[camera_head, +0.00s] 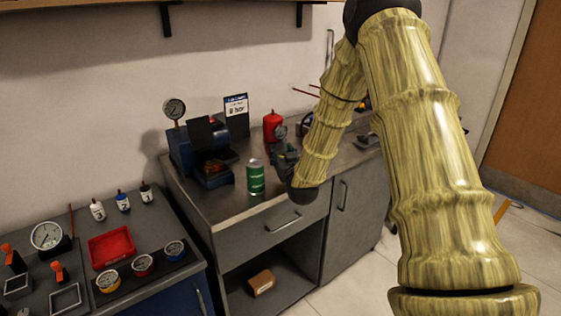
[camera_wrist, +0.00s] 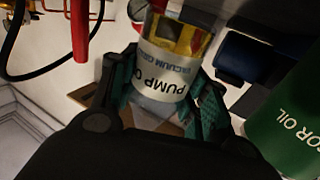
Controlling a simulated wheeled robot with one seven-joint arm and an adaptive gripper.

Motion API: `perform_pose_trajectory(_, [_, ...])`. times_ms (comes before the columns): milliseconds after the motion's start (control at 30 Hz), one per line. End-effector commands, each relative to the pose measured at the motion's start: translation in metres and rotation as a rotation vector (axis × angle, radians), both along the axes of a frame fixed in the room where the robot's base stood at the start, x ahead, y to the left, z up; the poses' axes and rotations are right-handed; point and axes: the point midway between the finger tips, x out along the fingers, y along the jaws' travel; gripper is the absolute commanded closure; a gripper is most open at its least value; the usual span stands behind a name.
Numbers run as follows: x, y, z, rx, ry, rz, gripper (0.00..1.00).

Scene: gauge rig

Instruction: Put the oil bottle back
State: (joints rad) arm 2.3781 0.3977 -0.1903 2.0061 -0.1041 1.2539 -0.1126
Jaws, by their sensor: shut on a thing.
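My gripper (camera_wrist: 165,98) is shut on the oil bottle (camera_wrist: 165,72), a clear bottle with a pale "PUMP OIL" label that reads upside down in the wrist view. The fingers press on both sides of it. In the head view my gripper (camera_head: 284,152) is over the grey counter, just right of a green can (camera_head: 256,180). There the held bottle is mostly hidden by my gripper and arm. The green can also shows at the right edge of the wrist view (camera_wrist: 290,122), with "OR OIL" readable on it, apart from the held bottle.
A blue machine (camera_head: 183,150) with a gauge stands behind the green can, beside a small sign (camera_head: 236,112). A red canister (camera_head: 271,124) stands at the back. The lower left bench holds small bottles (camera_head: 123,202), a red tray (camera_head: 111,246) and several gauges.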

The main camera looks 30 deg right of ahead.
Motion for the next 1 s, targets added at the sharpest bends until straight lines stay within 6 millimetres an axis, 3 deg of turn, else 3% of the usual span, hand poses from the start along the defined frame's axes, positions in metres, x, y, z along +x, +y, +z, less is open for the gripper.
perform_pose_trajectory(167, [0.009,-0.001,0.0,-0.001,-0.002,0.0,0.83])
perform_pose_trajectory(500, [0.01,-0.001,-0.033,0.0,0.0,0.0,0.83])
perform_pose_trajectory(933, [0.009,-0.001,-0.039,0.0,-0.001,0.0,0.83])
perform_pose_trajectory(967, [0.009,-0.001,-0.039,0.0,-0.001,0.0,0.53])
perform_pose_trajectory(1000, [0.009,-0.001,-0.038,0.0,-0.001,0.0,0.46])
